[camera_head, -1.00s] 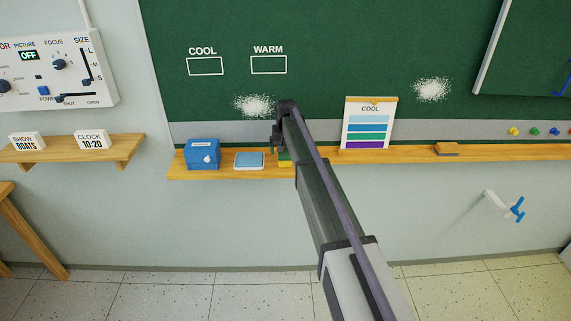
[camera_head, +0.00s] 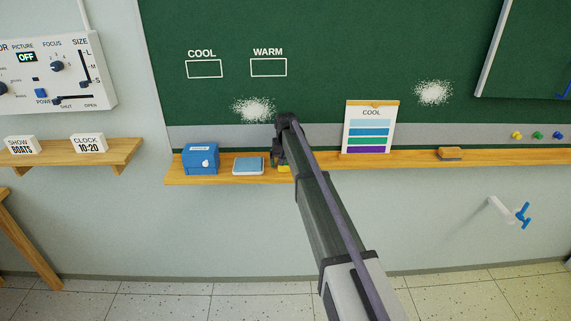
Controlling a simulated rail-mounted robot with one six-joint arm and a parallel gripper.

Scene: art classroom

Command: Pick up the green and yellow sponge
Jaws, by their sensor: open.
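The green and yellow sponge (camera_head: 284,169) lies on the wooden ledge below the chalkboard. Only a small yellow part of it shows; my gripper and arm hide most of it. My gripper (camera_head: 278,160) is open and hangs at the sponge, its fingers pointing down just above or around its left part. I cannot tell whether the fingers touch it.
On the ledge (camera_head: 330,165), a blue box (camera_head: 201,158) and a blue-topped pad (camera_head: 248,165) stand left of my gripper. A COOL colour card (camera_head: 369,128) and a brown eraser (camera_head: 450,153) are to the right. A blue-handled tap (camera_head: 522,215) sticks out below.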

